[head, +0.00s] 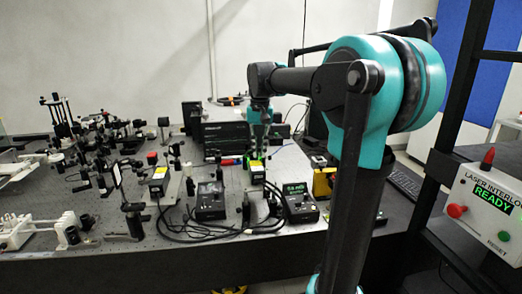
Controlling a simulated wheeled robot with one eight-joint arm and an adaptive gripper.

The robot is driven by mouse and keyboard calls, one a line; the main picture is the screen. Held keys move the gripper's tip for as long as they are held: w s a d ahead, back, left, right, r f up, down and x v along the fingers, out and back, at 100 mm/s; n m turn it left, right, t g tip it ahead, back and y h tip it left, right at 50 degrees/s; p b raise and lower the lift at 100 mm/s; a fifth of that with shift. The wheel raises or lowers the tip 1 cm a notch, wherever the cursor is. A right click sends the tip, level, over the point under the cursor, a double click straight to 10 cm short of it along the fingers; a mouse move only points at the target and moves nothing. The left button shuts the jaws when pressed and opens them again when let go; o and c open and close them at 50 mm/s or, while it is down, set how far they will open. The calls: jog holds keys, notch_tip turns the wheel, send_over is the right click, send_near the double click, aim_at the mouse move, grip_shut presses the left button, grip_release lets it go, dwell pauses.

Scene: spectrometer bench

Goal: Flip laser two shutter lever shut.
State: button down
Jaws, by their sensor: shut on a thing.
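My gripper (258,151) points down at the back middle of the optical bench, small and dark in the head view. It is shut on a small part at the top of a box with a yellow-green face (257,171), seemingly a laser head. The part fits a shutter lever, but the fingers hide it and I cannot tell its position. I cannot read which box is laser two.
Two dark controllers (210,200) (299,203) with displays and looped black cables (222,232) lie in front. Black instrument boxes (226,137) stand behind. Optics mounts (132,214) crowd the left. An interlock panel (487,211) reading READY is at right.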

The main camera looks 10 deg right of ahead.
dwell(0.3)
jog(key=c, duration=1.5)
grip_release()
jog(key=shift+a, duration=0.1)
jog(key=shift+c, duration=0.2)
notch_tip(320, 180, up, 12)
jog(key=shift+s, duration=0.15)
jog(key=shift+a, duration=0.1)
